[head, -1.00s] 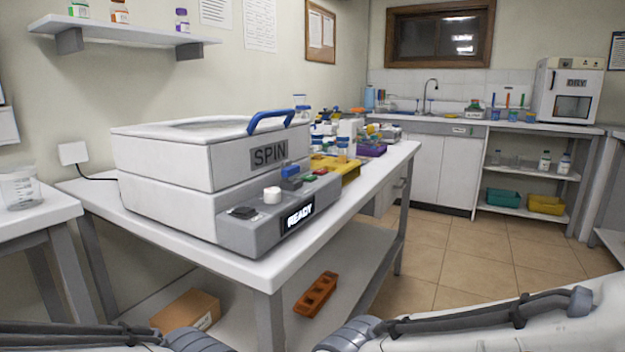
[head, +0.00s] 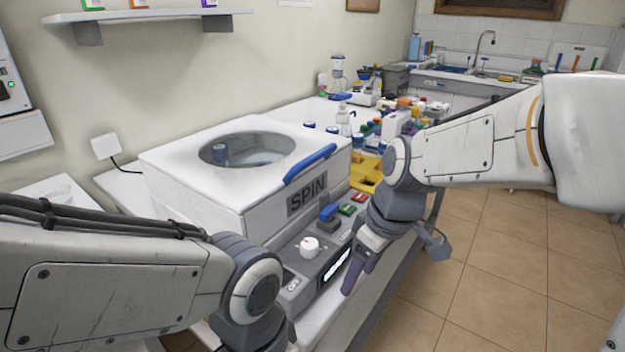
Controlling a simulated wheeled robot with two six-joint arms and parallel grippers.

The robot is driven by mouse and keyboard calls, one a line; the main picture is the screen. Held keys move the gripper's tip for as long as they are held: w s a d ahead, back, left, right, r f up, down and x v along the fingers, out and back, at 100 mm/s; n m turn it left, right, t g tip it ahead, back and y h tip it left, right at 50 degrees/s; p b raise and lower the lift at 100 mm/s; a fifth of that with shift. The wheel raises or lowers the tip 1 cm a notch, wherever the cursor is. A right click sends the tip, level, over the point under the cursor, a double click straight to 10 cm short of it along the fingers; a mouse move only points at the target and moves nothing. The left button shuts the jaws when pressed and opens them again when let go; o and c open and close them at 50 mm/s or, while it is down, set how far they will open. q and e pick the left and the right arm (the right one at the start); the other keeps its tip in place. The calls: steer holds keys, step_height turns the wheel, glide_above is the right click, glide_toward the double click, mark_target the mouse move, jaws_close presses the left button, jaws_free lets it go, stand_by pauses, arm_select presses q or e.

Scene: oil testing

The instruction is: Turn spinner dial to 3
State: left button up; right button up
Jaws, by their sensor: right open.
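The spinner (head: 260,215) is a white box on the table with a SPIN label, a round window in its lid and a blue handle (head: 311,163). Its grey control panel (head: 300,287) faces front right and carries the white dial (head: 309,246) with a small red mark. The number the dial points to is too small to read. My right gripper (head: 352,282) is open, pointing down just right of the display, apart from the dial. My left arm (head: 235,285) reaches in at lower left; its gripper is out of the picture.
A blue switch (head: 329,213) and red and green buttons (head: 352,205) sit behind the dial on the panel. A yellow rack (head: 367,172) and several bottles crowd the table behind the spinner. A wall shelf (head: 150,18) hangs at upper left. Open tiled floor lies to the right.

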mark_target(310, 243)
steer(key=w+a+r+n+y+p, duration=0.1)
steer(key=w+a+r+n, duration=0.1)
steer(key=r+n, duration=0.3)
steer(key=w+a+r+n+y+p, duration=0.1)
steer(key=w+a+r+n, duration=0.15)
steer(key=r, duration=0.55)
arm_select(q)
step_height(310, 243, up, 3)
steer(key=shift+f+b, duration=0.2)
steer(key=shift+b, duration=0.45)
arm_select(e)
steer(key=shift+n+g, duration=0.35)
steer(key=shift+g, duration=0.05)
steer(key=x, duration=0.6)
steer(key=s+x, duration=0.1)
steer(key=x, duration=0.3)
steer(key=shift+a+r, duration=0.1)
steer(key=shift+a, duration=0.05)
jaws_close()
